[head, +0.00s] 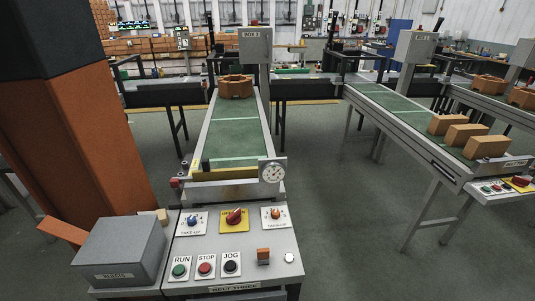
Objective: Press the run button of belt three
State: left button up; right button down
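The control panel labelled BELT THREE (282,240) stands at the bottom middle, at the near end of a green belt (236,130). Its green run button (180,270) is at the lower left under a RUN label. To its right are the red stop button (205,268) and the black jog button (231,267). Nothing covers the run button. Whether it is pressed in, I cannot tell. Neither of my grippers shows in the head view.
A red knob on a yellow plate (234,217) sits between two smaller knobs. A grey box (120,252) adjoins the panel's left side. A large orange, dark-topped shape (75,140) fills the left. Another belt (395,103) with bricks is right; floor (350,230) between is clear.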

aim_at(179, 270)
jog(key=u, duration=1)
